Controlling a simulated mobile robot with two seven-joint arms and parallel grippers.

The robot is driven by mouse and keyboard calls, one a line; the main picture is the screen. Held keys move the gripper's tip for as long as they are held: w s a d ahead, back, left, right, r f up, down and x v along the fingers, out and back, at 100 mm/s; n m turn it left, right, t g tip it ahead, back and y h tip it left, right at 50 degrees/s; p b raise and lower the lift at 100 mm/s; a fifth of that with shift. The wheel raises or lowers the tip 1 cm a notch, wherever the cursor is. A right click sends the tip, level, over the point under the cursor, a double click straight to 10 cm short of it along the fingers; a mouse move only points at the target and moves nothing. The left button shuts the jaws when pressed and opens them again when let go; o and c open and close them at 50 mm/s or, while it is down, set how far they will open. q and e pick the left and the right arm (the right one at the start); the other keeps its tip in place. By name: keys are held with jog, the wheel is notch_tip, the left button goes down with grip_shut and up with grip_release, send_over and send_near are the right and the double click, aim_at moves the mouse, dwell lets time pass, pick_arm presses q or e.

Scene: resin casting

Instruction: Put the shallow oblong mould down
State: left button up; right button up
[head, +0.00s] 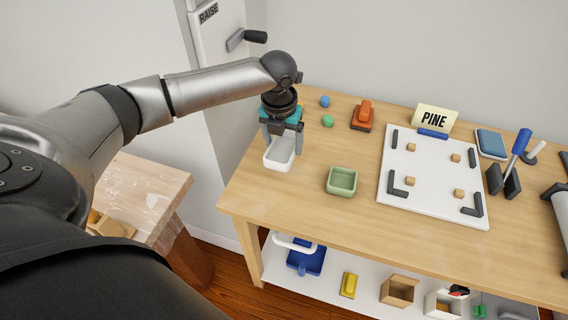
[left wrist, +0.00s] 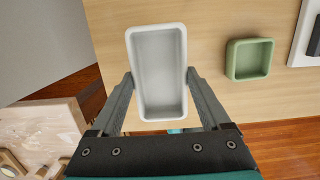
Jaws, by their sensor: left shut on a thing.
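The shallow oblong mould is a white, open, empty oblong tray (head: 280,158). It is at the left end of the wooden table in the head view and fills the middle of the left wrist view (left wrist: 159,72). My left gripper (head: 282,138) points down with its fingers on either side of the mould, shut on its long walls; the fingers (left wrist: 160,82) also show in the left wrist view. I cannot tell whether the mould's underside touches the table. My right gripper is in neither view.
A green square mould (head: 342,181) stands to the right of the white one. A white board (head: 433,182) with small wooden blocks and dark corner pieces lies further right. The table's left edge is close.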

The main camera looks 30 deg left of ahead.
aim_at(283, 153)
pick_arm(q)
jog(key=shift+f, duration=1.25)
notch_tip(283, 153, down, 4)
jog(key=shift+r+b, duration=0.2)
jog(key=shift+b, duration=0.6)
jog(key=shift+f, duration=0.25)
jog(key=o, duration=1.2)
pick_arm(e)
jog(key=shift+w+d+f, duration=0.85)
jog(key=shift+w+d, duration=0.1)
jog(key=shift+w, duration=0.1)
